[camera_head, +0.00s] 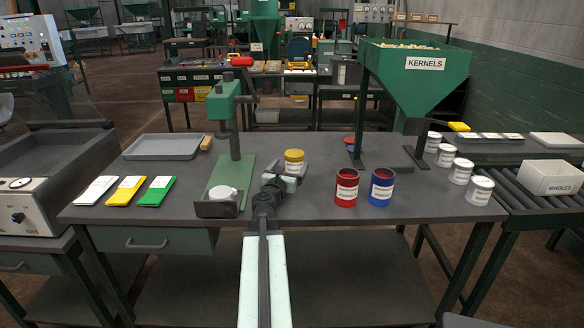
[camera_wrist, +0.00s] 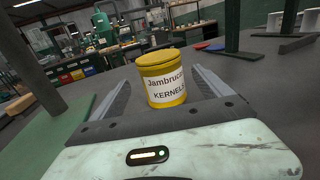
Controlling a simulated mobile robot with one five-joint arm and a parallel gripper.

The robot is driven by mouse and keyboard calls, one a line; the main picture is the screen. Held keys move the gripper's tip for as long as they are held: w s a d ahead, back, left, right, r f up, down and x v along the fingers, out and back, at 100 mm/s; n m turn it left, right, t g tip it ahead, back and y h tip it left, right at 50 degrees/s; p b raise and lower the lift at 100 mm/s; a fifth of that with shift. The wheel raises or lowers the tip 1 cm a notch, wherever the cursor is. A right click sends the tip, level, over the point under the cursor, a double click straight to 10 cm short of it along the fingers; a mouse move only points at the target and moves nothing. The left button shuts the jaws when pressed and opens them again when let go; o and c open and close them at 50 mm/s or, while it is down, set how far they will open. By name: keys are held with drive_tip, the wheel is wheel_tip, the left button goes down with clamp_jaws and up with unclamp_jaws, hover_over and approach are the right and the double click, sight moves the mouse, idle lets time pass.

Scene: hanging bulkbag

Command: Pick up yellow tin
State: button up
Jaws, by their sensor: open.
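The yellow tin (camera_head: 294,161) stands upright on the grey table, just beyond my gripper in the head view. In the wrist view the yellow tin (camera_wrist: 161,78) has a yellow lid and a white label reading "Jambruco KERNELS". My gripper (camera_head: 285,174) is open at table height. In the wrist view the two fingers of my gripper (camera_wrist: 158,90) lie to the left and right of the tin, with visible gaps, so the tin is between them and not clamped. The tin's lower back side is hidden.
A green press (camera_head: 228,150) stands close on the left. A red tin (camera_head: 346,187) and a blue tin (camera_head: 382,187) stand to the right. A green hopper stand (camera_head: 418,75) rises behind them. Several white tins stand along the right edge. Yellow, green and white packets lie left.

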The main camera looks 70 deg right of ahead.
drive_tip(key=d, duration=0.5)
drive_tip(key=shift+d, duration=0.2)
drive_tip(key=shift+a, duration=0.1)
drive_tip(key=c, duration=1.6)
drive_tip(key=shift+r, duration=0.15)
